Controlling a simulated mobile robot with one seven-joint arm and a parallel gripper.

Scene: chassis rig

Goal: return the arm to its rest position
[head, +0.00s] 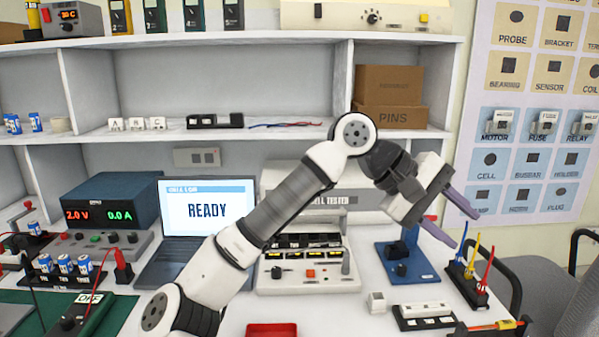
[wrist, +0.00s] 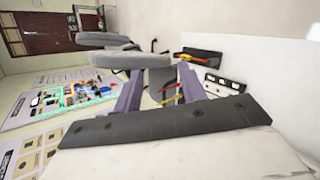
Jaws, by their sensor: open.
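My gripper (head: 452,219) is at the right of the head view, held up above the right part of the white bench. Its two purple-grey fingers are apart and point down to the right, with nothing between them. The fingers also show in the wrist view (wrist: 158,88), spread apart and empty. My arm rises from the bottom left of the head view, bends at a high elbow and comes down to the gripper. It hides part of the cell tester (head: 325,202) and the shelf behind.
Below the gripper are a blue stand (head: 408,275), a black holder with colored leads (head: 467,284) and a black tray with white blocks (head: 424,317). A laptop (head: 205,212) and power supply (head: 110,214) stand left. A chair (head: 550,285) is at right, by the label board (head: 535,70).

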